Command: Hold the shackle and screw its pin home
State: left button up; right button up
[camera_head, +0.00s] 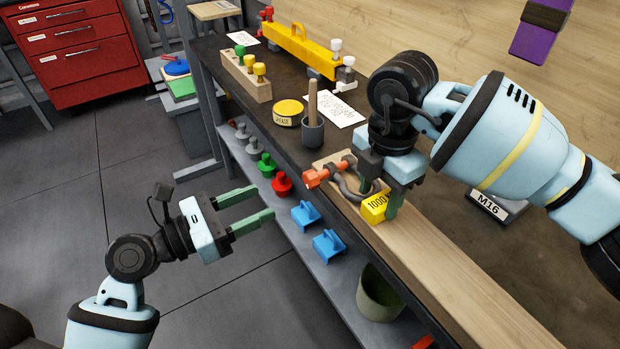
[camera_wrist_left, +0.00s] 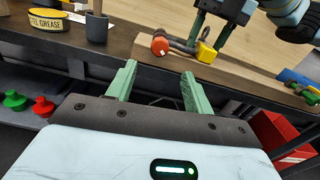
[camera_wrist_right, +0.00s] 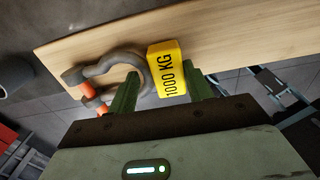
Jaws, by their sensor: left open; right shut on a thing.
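The grey bow shackle (camera_head: 350,182) lies on a wooden board on the bench, with its orange-headed pin (camera_head: 324,174) pointing left. In the right wrist view the shackle (camera_wrist_right: 118,62) and orange pin parts (camera_wrist_right: 88,90) show beside the yellow 1000 KG block (camera_wrist_right: 166,68). My left gripper (camera_head: 265,204) is open and empty, out in front of the bench edge. In the left wrist view the orange pin head (camera_wrist_left: 160,46) faces me, beyond the fingers. How far the pin is threaded I cannot tell.
A grease tin (camera_head: 288,112) and a grey pot with a stick (camera_head: 312,130) stand left of the board (camera_head: 440,262). A lower shelf (camera_head: 262,200) holds red, green and blue parts. A purple item (camera_head: 540,30) hangs above. Open floor lies left of the bench.

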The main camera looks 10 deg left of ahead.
aim_at(306, 182)
pick_arm(q)
jog(key=x, duration=1.2)
jog(key=c, duration=1)
jog(key=shift+f+m, duration=0.1)
jog(key=shift+m, duration=0.2)
